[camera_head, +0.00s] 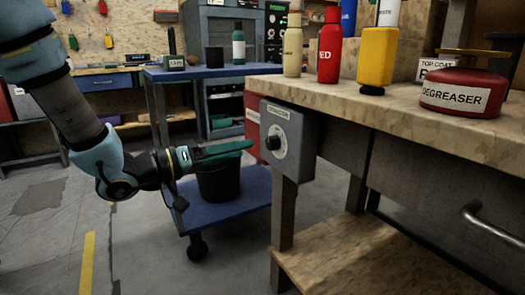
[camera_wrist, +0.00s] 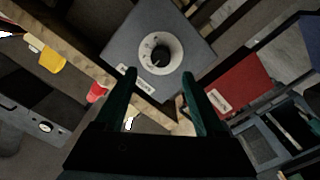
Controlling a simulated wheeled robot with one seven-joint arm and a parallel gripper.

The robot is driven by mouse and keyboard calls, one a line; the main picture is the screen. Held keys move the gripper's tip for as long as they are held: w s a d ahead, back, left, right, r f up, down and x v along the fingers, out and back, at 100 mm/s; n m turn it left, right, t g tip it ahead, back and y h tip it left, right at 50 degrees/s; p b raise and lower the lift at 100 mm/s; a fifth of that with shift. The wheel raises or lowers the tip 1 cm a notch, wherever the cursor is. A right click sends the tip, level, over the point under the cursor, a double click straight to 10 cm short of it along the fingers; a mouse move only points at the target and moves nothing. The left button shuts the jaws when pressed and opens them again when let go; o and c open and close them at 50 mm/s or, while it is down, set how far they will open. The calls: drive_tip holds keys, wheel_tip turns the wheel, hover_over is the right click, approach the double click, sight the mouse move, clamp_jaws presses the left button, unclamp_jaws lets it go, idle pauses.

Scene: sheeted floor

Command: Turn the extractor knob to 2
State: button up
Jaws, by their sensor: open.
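The extractor knob (camera_head: 273,142) is a small black dial on a white round scale, on a grey control box (camera_head: 297,135) fixed under the front edge of the workbench. In the wrist view the knob (camera_wrist: 160,56) faces me beyond the fingertips, a little above the middle. The scale's numbers are too small to read. My gripper (camera_head: 248,148) points at the box from the left, its tips close to the knob in the head view. In the wrist view my gripper (camera_wrist: 187,75) has its green fingers wide apart with nothing between them.
The workbench (camera_head: 375,88) holds several bottles and a red degreaser can (camera_head: 463,93). A red box (camera_head: 252,127) hangs beside the control box. A blue trolley (camera_head: 225,214) with a black bucket (camera_head: 219,180) stands behind my gripper. The floor at left is open.

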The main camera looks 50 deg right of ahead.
sight(268, 144)
drive_tip(key=b+x, duration=0.1)
drive_tip(key=x, duration=0.6)
drive_tip(key=shift+c, duration=0.4)
clamp_jaws()
